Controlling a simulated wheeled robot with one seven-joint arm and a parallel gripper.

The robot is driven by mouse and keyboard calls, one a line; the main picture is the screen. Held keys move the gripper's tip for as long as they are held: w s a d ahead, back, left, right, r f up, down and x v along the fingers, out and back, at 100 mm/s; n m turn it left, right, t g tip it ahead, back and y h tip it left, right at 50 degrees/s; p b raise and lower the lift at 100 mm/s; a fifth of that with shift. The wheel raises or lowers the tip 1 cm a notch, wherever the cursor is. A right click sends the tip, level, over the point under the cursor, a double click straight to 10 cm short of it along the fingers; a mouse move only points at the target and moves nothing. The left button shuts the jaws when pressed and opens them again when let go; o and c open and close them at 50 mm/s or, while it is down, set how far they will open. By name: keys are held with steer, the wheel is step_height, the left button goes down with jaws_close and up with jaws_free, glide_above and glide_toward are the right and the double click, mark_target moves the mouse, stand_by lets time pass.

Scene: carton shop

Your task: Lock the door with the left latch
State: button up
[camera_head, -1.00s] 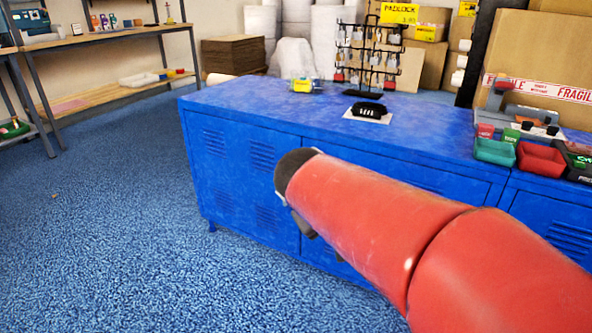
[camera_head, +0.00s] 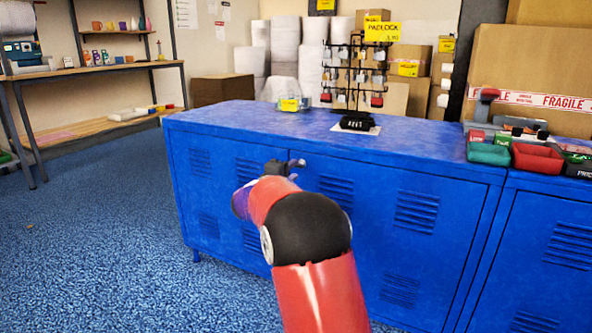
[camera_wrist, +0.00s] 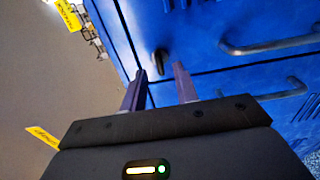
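The blue metal cabinet (camera_head: 400,215) has louvred doors below its flat top; a left door (camera_head: 215,190) and a wider area of doors to its right show. My gripper (camera_head: 292,166) is at the upper front of the cabinet, near the seam beside the left door. In the wrist view, a small dark latch (camera_wrist: 161,60) stands out from the blue front. My open gripper (camera_wrist: 160,72) has one finger on each side in line with it, just short of it; contact cannot be told. In the head view my arm and gripper hide the latch.
Two bar handles, an upper one (camera_wrist: 270,43) and a lower one (camera_wrist: 265,97), stick out on the right in the wrist view. A black item (camera_head: 357,122), a padlock rack (camera_head: 357,70) and coloured bins (camera_head: 537,158) stand on top.

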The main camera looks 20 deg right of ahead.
mark_target(297, 167)
steer(key=shift+x, duration=1.55)
steer(key=shift+c, duration=0.4)
jaws_close()
